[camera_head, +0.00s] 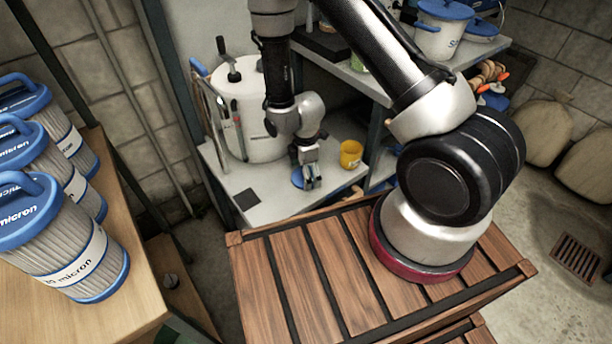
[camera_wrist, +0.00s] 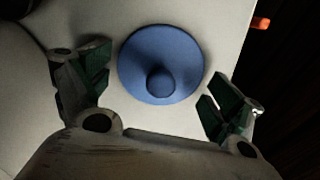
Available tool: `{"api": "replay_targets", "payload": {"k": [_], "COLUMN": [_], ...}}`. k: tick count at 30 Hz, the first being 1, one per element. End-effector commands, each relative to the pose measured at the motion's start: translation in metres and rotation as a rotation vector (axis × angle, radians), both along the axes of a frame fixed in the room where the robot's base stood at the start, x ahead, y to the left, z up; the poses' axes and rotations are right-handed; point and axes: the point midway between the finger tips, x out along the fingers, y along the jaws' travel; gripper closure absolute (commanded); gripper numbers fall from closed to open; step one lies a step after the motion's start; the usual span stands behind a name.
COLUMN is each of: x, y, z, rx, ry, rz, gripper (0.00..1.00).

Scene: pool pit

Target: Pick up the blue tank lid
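The blue tank lid (camera_wrist: 150,52) is a round blue disc with a raised knob. In the wrist view it lies flat on the pale shelf surface, between and just beyond my open fingers. In the head view the lid (camera_head: 298,179) is a small blue patch, partly hidden by my gripper (camera_head: 309,178), which points down over it. In the wrist view my gripper (camera_wrist: 155,100) has its fingers wide apart with nothing between the tips touching the lid. The exact gap between fingertips and lid cannot be told.
A white cylindrical tank (camera_head: 262,115) stands left of my gripper, with tools leaning near it. A yellow cup (camera_head: 350,154) stands to the right, and a dark square (camera_head: 246,199) lies at the front left. Blue-topped filters (camera_head: 75,240) stand on a wooden table at left.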

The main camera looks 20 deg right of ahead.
Motion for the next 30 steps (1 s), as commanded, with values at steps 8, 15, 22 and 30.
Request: {"api": "replay_targets", "payload": {"k": [8,15,22,30], "x": [0.0,0.0,0.001,0.002], "y": [0.0,0.0,0.0,0.001], "z": [0.0,-0.001,0.01,0.064], "rx": [0.0,0.0,0.001,0.002], "ry": [0.0,0.0,-0.002,-0.005], "rz": [0.0,0.0,0.0,-0.001], "gripper": [0.54,0.54,0.94,1.0]}}
